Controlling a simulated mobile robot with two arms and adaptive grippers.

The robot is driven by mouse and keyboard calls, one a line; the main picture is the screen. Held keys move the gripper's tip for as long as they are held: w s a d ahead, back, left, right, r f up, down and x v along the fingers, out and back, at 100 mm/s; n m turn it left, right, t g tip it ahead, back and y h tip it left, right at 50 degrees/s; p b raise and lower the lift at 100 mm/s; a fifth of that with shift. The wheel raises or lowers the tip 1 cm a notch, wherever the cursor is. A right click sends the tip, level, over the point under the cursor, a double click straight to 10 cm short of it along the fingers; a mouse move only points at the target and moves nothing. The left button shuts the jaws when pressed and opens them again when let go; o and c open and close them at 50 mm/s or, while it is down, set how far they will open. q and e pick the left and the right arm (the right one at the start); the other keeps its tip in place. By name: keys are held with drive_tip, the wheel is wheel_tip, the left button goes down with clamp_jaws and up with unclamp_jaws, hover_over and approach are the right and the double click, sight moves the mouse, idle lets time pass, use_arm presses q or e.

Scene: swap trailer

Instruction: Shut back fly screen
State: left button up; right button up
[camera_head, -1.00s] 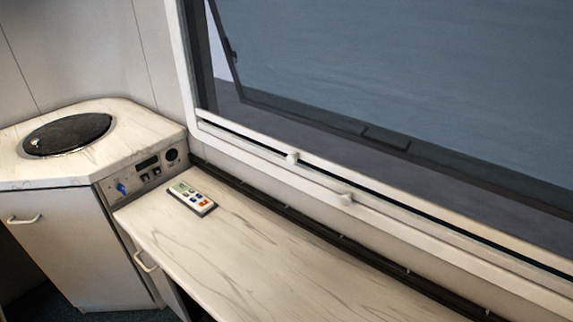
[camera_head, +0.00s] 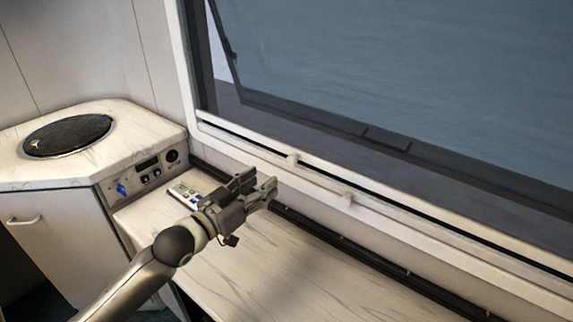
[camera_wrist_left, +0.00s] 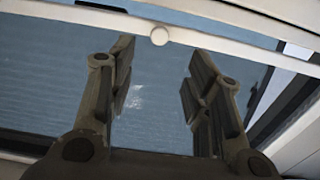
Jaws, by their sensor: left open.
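The large window has a white frame (camera_head: 186,75), and its tinted pane (camera_head: 400,80) is tilted outward at the bottom. I cannot tell which rail carries the fly screen. My left gripper (camera_head: 262,183) is open and empty above the counter, in front of the lower frame. In the left wrist view a rail with a white knob (camera_wrist_left: 159,36) crosses just beyond the open fingers (camera_wrist_left: 158,72). My right gripper is not in view.
The marbled counter (camera_head: 330,290) runs under the window, with a remote control (camera_head: 184,192) lying near its left end. A dark strip (camera_head: 320,232) lines its back edge. A corner cabinet with a round black lid (camera_head: 68,135) and a control panel (camera_head: 148,172) stand left.

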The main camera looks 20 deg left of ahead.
sight(290, 162)
use_arm(q)
drive_tip(key=p+x, duration=0.1)
drive_tip(key=x, duration=0.9)
drive_tip(key=shift+w+d+f, duration=0.1)
drive_tip(key=shift+w+d, duration=0.05)
drive_tip(key=shift+w, duration=0.1)
clamp_jaws()
